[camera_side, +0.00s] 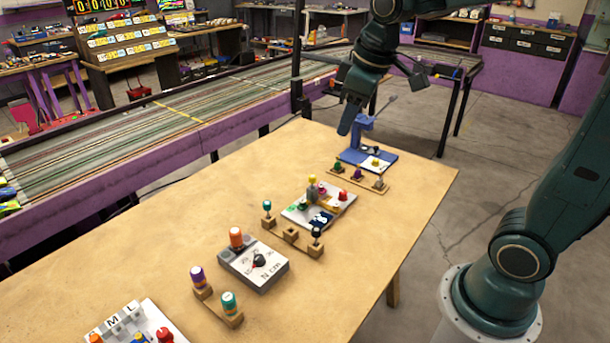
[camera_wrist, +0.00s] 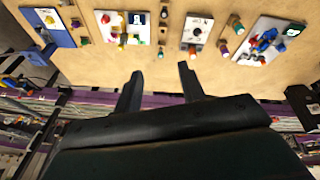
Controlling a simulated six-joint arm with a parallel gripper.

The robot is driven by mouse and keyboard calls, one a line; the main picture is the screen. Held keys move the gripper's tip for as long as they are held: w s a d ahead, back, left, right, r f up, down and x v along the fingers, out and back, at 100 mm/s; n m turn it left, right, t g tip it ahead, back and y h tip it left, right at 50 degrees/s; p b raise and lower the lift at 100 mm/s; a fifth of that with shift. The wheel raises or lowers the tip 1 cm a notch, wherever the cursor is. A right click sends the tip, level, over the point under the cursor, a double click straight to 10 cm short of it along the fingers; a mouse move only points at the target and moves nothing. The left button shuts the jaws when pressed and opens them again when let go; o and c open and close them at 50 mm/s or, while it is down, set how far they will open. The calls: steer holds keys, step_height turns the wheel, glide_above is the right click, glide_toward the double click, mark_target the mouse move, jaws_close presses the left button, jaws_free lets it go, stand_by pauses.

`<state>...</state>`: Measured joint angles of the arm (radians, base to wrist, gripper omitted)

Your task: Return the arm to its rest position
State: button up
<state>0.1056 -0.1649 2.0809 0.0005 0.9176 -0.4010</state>
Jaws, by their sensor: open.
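My gripper (camera_side: 350,112) is raised above the far end of the wooden table (camera_side: 150,230), near a blue stand on a blue base (camera_side: 382,160). In the wrist view my gripper (camera_wrist: 160,78) shows two dark fingers set well apart with nothing between them. The side view shows one finger hanging down, close in the picture to the blue stand; I cannot tell the exact gap. My arm reaches in from the right.
On the table are a white board with coloured pegs (camera_side: 335,212), a grey dial box (camera_side: 265,278), a board marked M and L (camera_side: 125,330), and peg holders (camera_side: 205,292). A slotted track (camera_side: 100,150) runs behind. The table's left part is bare.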

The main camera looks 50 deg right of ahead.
steer(key=s+a+f+m+t, duration=0.1)
steer(key=s+a+m+t, duration=0.1)
steer(key=s, duration=1.3)
steer(key=shift+s+a+f+m, duration=0.15)
steer(key=shift+s+a+m, duration=0.05)
steer(key=shift+a+m, duration=0.55)
steer(key=shift+o, duration=0.6)
stand_by(0.3)
steer(key=shift+w, duration=0.1)
